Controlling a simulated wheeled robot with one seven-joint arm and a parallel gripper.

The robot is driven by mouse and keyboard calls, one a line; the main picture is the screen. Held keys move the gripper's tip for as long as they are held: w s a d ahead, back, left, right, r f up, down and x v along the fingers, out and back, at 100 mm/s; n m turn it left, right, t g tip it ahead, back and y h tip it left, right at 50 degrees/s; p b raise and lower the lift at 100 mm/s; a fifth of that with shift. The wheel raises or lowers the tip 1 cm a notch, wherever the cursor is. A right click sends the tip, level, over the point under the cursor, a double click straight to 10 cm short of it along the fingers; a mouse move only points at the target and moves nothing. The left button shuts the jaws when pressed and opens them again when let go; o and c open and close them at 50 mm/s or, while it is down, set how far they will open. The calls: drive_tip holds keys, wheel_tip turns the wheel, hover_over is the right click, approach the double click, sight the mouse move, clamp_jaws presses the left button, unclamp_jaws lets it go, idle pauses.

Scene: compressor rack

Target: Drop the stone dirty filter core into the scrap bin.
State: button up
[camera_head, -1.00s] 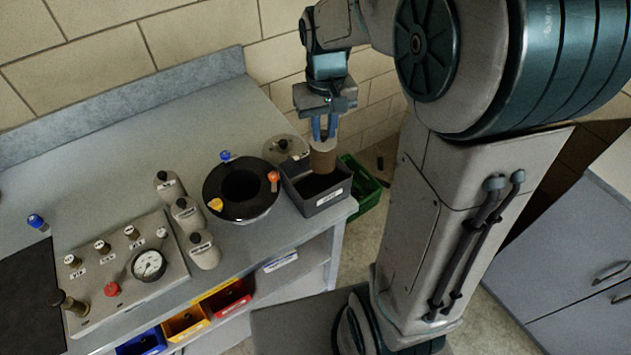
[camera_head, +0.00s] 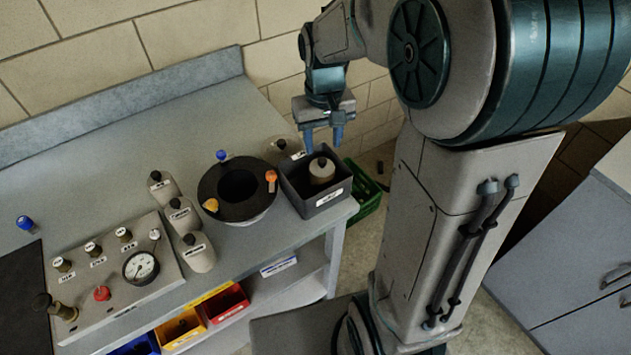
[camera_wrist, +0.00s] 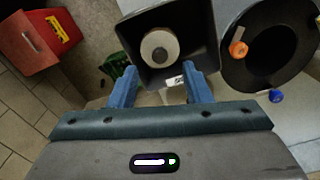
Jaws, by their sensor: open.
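The dirty filter core (camera_head: 321,171) is a beige-grey cylinder with a hole in its top. It stands inside the dark grey scrap bin (camera_head: 329,201) at the bench's right end. In the wrist view the core (camera_wrist: 159,48) sits in the bin, whose wall (camera_wrist: 205,30) surrounds it. My gripper (camera_head: 323,140) is above the back of the bin, with its blue fingers spread apart. It also shows in the wrist view (camera_wrist: 157,88), open and empty, with the core clear of the fingers.
A black round housing (camera_head: 211,205) with coloured knobs stands left of the bin. Several labelled bottles (camera_head: 182,216) and a gauge panel (camera_head: 118,290) stand further left. A green crate (camera_head: 366,190) is beyond the bench's end. A red box (camera_wrist: 40,38) shows in the wrist view.

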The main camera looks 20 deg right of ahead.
wheel_tip(320, 180, up, 14)
idle(0.5)
drive_tip(key=shift+f, duration=0.15)
drive_tip(key=s+f+t, duration=0.3)
drive_tip(key=s+f, duration=0.7)
drive_tip(key=s, duration=0.4)
drive_tip(key=shift+f+m, duration=0.15)
drive_tip(key=shift+m, duration=0.15)
